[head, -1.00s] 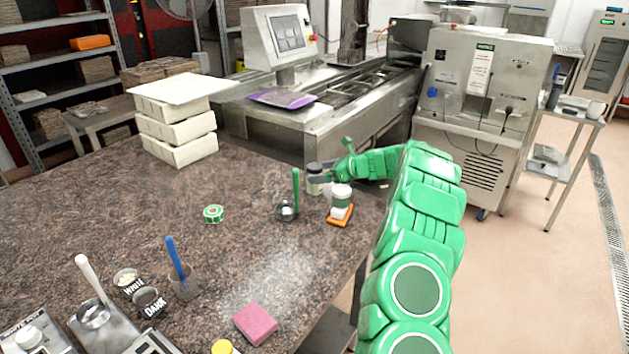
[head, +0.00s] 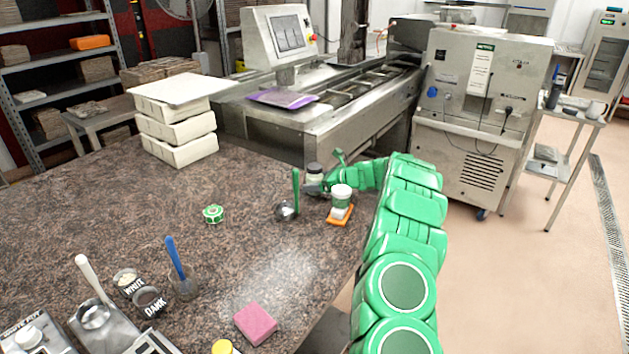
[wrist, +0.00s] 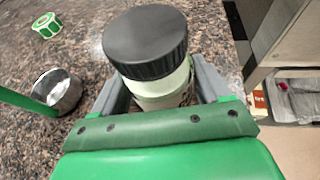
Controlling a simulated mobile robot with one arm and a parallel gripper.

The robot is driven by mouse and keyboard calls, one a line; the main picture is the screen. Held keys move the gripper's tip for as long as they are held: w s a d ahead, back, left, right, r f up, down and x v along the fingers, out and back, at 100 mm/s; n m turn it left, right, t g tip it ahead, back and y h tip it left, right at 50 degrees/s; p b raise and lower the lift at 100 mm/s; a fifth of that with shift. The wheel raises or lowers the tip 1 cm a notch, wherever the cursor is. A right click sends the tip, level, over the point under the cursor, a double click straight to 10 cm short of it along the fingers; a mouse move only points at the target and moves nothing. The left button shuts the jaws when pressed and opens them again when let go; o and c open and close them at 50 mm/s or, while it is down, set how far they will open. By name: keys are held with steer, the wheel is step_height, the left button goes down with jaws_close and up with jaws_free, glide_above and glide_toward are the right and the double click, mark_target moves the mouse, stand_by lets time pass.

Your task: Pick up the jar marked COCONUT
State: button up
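A jar with a black ribbed lid (wrist: 146,42) and a pale body stands upright between the fingers of my gripper (wrist: 158,85) in the wrist view. The fingers flank its body below the lid and look open, with little room on either side; contact is not clear. In the head view this jar (head: 314,170) is at the table's far edge, with my gripper (head: 314,187) low beside it. No label is readable on it, so I cannot confirm COCONUT.
A metal cup with a green handle (head: 287,210) is just left of the jar; it also shows in the wrist view (wrist: 62,92). A green tape roll (head: 213,214) lies farther left. White moulds (head: 178,135) are stacked at the back. The middle of the table (head: 120,215) is clear.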

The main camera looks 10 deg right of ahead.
steer(key=c, duration=0.8)
steer(key=shift+r, duration=0.15)
